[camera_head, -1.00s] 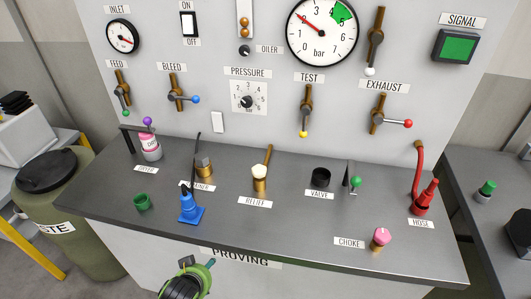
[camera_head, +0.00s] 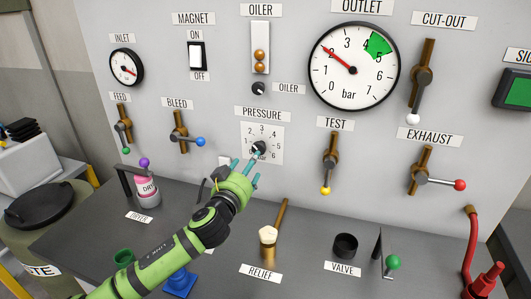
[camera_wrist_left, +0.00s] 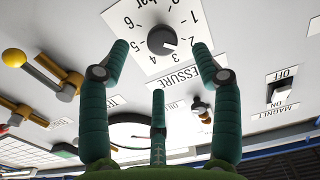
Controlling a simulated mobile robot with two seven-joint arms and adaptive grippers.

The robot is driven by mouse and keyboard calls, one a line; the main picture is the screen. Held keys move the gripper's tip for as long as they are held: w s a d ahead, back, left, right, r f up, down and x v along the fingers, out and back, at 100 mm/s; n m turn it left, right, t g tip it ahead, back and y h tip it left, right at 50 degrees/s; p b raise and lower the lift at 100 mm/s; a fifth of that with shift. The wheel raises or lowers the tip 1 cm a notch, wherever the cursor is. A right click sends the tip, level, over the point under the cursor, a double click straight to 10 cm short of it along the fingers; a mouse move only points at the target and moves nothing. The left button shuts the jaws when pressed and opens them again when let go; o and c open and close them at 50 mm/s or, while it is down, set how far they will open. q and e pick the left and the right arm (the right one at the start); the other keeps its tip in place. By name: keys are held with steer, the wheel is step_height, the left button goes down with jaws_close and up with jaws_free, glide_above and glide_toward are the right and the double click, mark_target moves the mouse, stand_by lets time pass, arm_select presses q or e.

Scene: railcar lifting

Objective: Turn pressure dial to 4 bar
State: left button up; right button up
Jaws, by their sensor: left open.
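The pressure dial (camera_head: 259,147) is a small dark round knob on a white numbered plate (camera_head: 273,155) on the grey panel, under the PRESSURE label. In the left wrist view the dial (camera_wrist_left: 161,40) appears upside down, with a white mark on the lower right of its face; its exact reading is unclear. My left gripper (camera_head: 246,170) has its green fingers open just in front of the dial, slightly below it in the head view. In the wrist view the fingertips (camera_wrist_left: 160,60) spread either side of the knob, with no clear contact. My right gripper is not in view.
The large outlet gauge (camera_head: 354,65) reads near 2 bar, below its green band. The bleed lever (camera_head: 187,138) and test lever (camera_head: 329,164) flank the dial. The oiler knob (camera_head: 258,88) is above. The relief (camera_head: 268,241) stands on the bench below.

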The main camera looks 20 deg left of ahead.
mark_target(258, 148)
arm_select(q)
steer(key=w, duration=0.1)
steer(key=w+r+p, duration=0.1)
steer(key=w, duration=0.1)
steer(key=shift+w+r+p, duration=0.15)
steer(key=shift+r+p, duration=0.15)
steer(key=shift+p, duration=0.05)
steer(key=shift+w+d+f, duration=0.1)
steer(key=shift+w+f, duration=0.05)
steer(key=shift+w, duration=0.45)
steer(key=shift+w+f, duration=0.15)
steer(key=shift+w, duration=0.85)
steer(key=c, duration=0.9)
steer(key=shift+c, duration=1.2)
steer(key=shift+r, duration=0.1)
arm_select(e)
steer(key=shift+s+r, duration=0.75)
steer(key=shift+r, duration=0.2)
